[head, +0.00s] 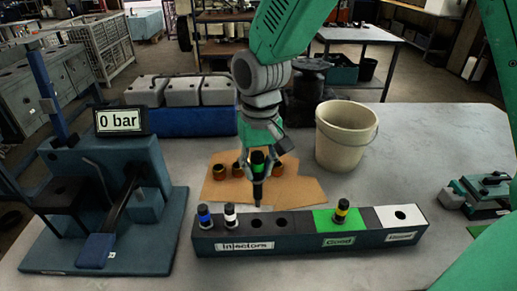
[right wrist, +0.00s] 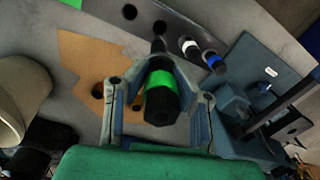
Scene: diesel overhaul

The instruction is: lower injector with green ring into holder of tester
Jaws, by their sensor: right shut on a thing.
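The black injector with the green ring (head: 257,188) hangs upright in my right gripper (head: 258,170), above the table behind the injector rack. In the right wrist view the injector (right wrist: 161,95) sits between the two fingers of the right gripper (right wrist: 160,88), which is shut on it. The tester (head: 115,200) stands at the left of the head view, with a display (head: 119,121) reading 0 bar. A small block (head: 146,205) sits on its right side; I cannot tell whether an opening there is the holder. My left gripper is not in view.
The rack (head: 300,240) holds injectors with blue (head: 205,215) and white (head: 230,214) rings, two empty holes, and a yellow-ringed injector (head: 342,211) in the green section. A bucket (head: 345,145) and cardboard (head: 300,190) with small cups lie behind. Bare table separates rack and tester.

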